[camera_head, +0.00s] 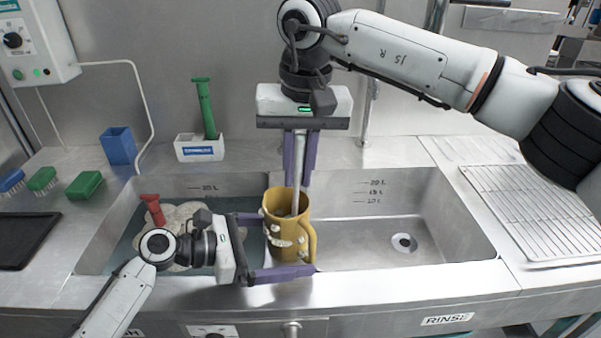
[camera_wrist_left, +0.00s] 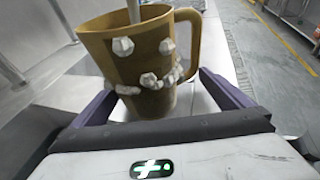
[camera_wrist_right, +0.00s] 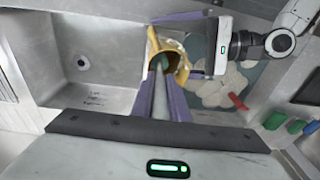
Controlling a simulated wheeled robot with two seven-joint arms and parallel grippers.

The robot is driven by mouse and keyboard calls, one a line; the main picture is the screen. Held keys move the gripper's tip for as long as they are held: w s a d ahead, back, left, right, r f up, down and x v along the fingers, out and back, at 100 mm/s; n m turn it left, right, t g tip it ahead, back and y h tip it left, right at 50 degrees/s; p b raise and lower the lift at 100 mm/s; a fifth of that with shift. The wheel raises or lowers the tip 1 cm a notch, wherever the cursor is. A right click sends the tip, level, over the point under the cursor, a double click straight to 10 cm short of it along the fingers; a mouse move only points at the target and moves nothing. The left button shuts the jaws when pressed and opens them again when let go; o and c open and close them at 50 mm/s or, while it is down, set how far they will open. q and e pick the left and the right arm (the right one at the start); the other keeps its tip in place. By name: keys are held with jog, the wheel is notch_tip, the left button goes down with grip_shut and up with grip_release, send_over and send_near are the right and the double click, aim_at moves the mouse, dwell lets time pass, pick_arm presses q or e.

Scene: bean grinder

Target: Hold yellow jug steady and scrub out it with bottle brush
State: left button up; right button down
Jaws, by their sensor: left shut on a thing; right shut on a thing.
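The yellow jug (camera_head: 288,238) stands upright at the divider between the two basins, its handle to the right. White foam-like lumps dot its side; in the left wrist view the jug (camera_wrist_left: 150,65) shows them closely. My left gripper (camera_head: 286,246) is shut around the jug's body, one purple finger on each side. My right gripper (camera_head: 298,172) is above the jug, shut on the grey handle of the bottle brush (camera_head: 299,150). The brush points down into the jug's mouth, its lower end hidden inside in the head view. The right wrist view looks down along the brush (camera_wrist_right: 160,88) into the jug (camera_wrist_right: 183,62).
The left basin (camera_head: 120,240) holds water, foam and a red-handled tool (camera_head: 152,208). The right basin (camera_head: 370,235) is empty. A green brush (camera_head: 205,108) stands in a white holder (camera_head: 200,148) behind. A wire rack (camera_head: 530,210) lies at the right.

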jog(key=shift+s+a+r, duration=0.25)
jog(key=shift+s+a, duration=0.25)
jog(key=shift+a, duration=0.05)
dwell(4.4)
